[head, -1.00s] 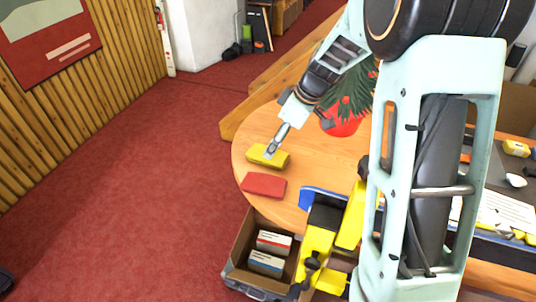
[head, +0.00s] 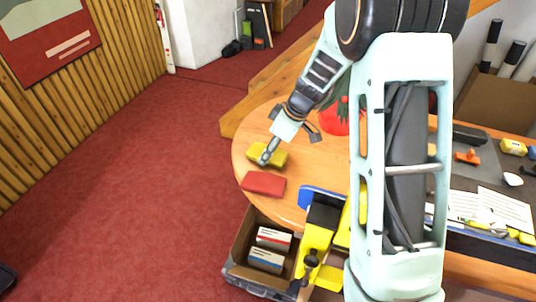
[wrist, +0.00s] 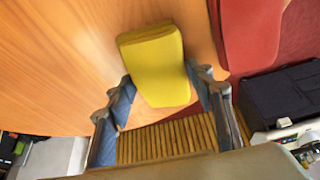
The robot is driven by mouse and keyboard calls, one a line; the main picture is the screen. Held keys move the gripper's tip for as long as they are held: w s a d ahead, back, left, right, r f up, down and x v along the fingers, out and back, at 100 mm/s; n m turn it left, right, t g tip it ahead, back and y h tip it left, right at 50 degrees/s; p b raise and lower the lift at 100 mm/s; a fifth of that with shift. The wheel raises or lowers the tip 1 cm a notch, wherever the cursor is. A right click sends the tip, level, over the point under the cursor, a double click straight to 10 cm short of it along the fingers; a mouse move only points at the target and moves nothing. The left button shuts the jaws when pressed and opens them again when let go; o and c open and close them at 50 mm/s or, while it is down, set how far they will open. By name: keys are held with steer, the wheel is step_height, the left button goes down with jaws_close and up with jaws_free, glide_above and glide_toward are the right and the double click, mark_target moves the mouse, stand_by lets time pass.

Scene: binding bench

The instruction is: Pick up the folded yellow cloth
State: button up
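The folded yellow cloth (head: 280,156) lies on the round wooden table near its left edge. In the wrist view the cloth (wrist: 155,65) is a yellow block with its near end between my two fingers. My gripper (head: 266,158) is over the cloth in the head view, its fingers partly covering it. In the wrist view my gripper (wrist: 161,84) is open, with one finger on each side of the cloth. The left finger shows a small gap; I cannot tell whether the right finger touches.
A folded red cloth (head: 263,184) lies close by; it also shows in the wrist view (wrist: 250,35). A red pot with a plant (head: 335,120) stands behind. An open box of cards (head: 240,250) and a yellow machine (head: 318,240) are in front. The table (head: 300,165) between is clear.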

steer(key=c, duration=0.5)
steer(key=shift+r, duration=0.1)
steer(key=shift+r+p, duration=0.35)
steer(key=shift+r, duration=0.25)
step_height(320, 180, up, 2)
steer(key=shift+s+r+p, duration=0.1)
steer(key=shift+r+p, duration=0.05)
steer(key=shift+p, duration=0.35)
steer(key=s+r, duration=0.9)
steer(key=s, duration=0.4)
steer(key=shift+s+a+r, duration=0.15)
steer(key=shift+s+a, duration=0.2)
steer(key=shift+s, duration=0.05)
